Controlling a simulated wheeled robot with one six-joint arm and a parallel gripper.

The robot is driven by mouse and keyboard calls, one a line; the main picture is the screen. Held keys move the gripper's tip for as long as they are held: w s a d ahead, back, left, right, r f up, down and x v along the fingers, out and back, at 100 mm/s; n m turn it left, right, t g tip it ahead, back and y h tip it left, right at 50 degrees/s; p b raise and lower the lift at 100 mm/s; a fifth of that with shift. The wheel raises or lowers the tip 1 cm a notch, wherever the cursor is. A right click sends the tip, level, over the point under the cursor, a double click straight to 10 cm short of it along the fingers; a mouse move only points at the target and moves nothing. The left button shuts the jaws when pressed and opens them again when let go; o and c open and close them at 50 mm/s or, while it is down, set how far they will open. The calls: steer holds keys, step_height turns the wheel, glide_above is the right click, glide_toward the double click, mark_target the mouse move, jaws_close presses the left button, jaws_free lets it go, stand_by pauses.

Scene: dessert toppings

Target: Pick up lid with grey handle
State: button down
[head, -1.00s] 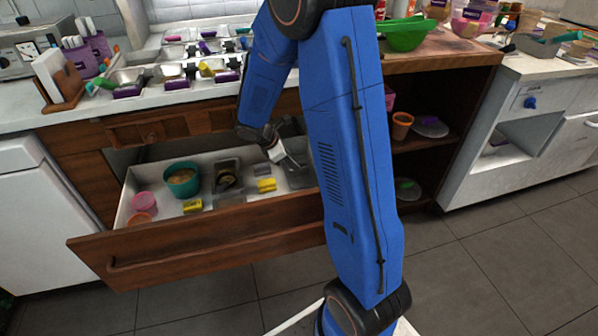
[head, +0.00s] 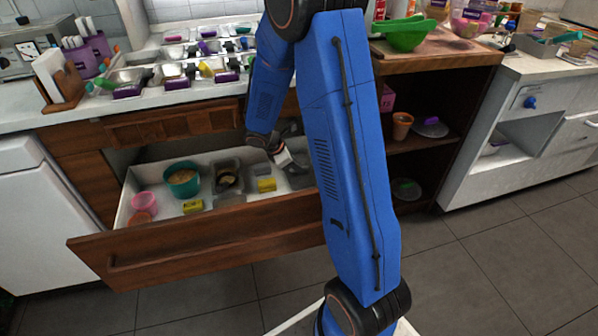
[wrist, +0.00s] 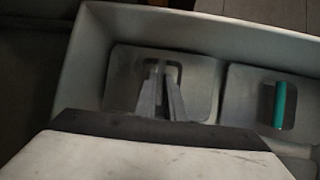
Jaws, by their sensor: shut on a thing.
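In the wrist view, a grey rounded-square lid (wrist: 122,88) lies flat on the drawer floor. My gripper (wrist: 159,78) comes down over its middle, and its two fingers are shut on the grey handle, which they mostly hide. In the head view, my gripper (head: 281,156) reaches into the right part of the open drawer. The lid is hard to make out there beside the gripper and behind my blue arm.
A similar lid with a teal handle (wrist: 280,103) lies close to the right. The drawer wall (wrist: 200,30) runs near both lids. In the head view, the drawer (head: 160,209) also holds a teal bowl (head: 182,181), a pink cup (head: 144,203) and yellow items (head: 266,185).

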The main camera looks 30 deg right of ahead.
stand_by(0.4)
steer(key=shift+r, duration=0.7)
steer(key=shift+a+h, duration=0.1)
steer(key=shift+h, duration=0.2)
steer(key=shift+s, duration=0.1)
steer(key=shift+s+a+f+m+t+h, duration=0.15)
steer(key=shift+t+h, duration=0.2)
steer(key=shift+h, duration=0.2)
steer(key=shift+w+r+m+t+h, duration=0.15)
steer(key=shift+t+h, duration=0.2)
steer(key=shift+h, duration=0.2)
